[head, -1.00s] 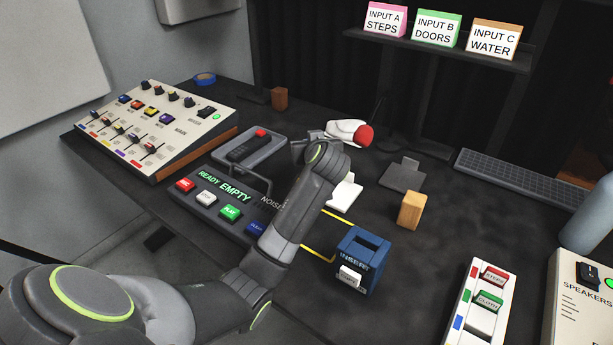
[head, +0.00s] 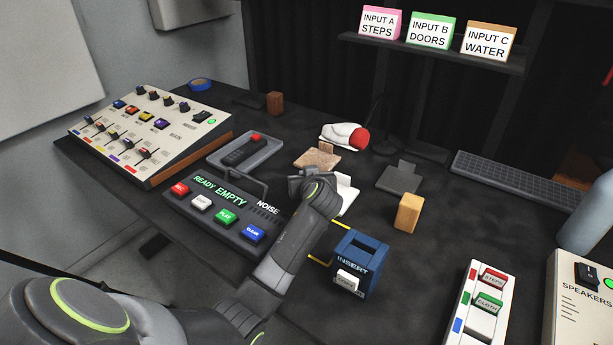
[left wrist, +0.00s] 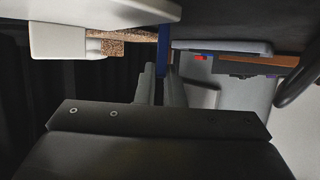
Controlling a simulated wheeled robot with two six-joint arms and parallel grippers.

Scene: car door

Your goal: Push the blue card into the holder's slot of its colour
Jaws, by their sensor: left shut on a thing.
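The blue card (left wrist: 163,48) shows in the left wrist view as a thin upright strip between my finger tips. My left gripper (left wrist: 161,85) is shut on it. In the head view the same gripper (head: 301,186) is over the middle of the desk, mostly hidden by its own wrist, and the card cannot be made out there. The white holder (head: 469,334) stands at the lower right, with red, green and blue marks on its left side. A red STEPS card (head: 493,281) and a green CLOTH card (head: 488,303) sit in it. My right gripper is not in view.
A dark blue INSERT box (head: 359,262) with a white card in front stands between my gripper and the holder. A wooden block (head: 409,213) stands behind it. The NOISE button panel (head: 217,222) is left of my arm. The speaker box (head: 581,320) is right of the holder.

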